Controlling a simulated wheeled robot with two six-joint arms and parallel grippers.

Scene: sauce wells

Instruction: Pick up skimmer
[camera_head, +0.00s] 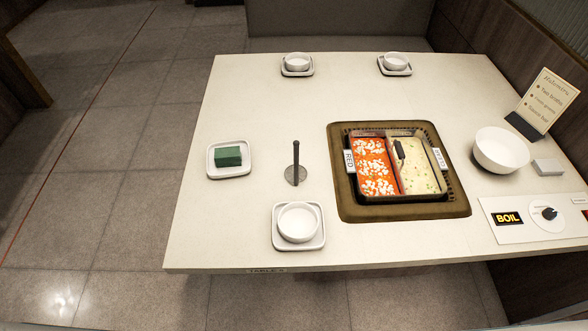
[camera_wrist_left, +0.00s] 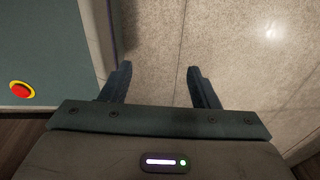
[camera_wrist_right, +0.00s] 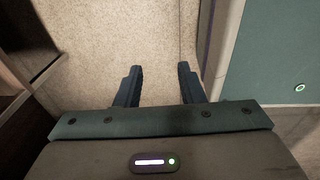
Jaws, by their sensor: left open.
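What looks like the skimmer (camera_head: 296,160) stands upright on the table, a dark thin handle above a flat grey round disc. It is left of the pot and behind the front white bowl. Whether the disc is the skimmer's head or a stand, I cannot tell. My left gripper (camera_wrist_left: 159,68) is open and empty above the floor. My right gripper (camera_wrist_right: 160,67) is also open and empty above the floor. Neither gripper shows in the head view, and both are away from the skimmer.
The pale table (camera_head: 250,100) holds a split pot (camera_head: 455,187) of red and pale broth; a small dark handle (camera_head: 400,149) sits at its divider. A front bowl (camera_head: 298,222), green block (camera_head: 228,156), large bowl (camera_head: 500,150), menu stand (camera_head: 542,103) and BOIL panel (camera_head: 515,232) surround it.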

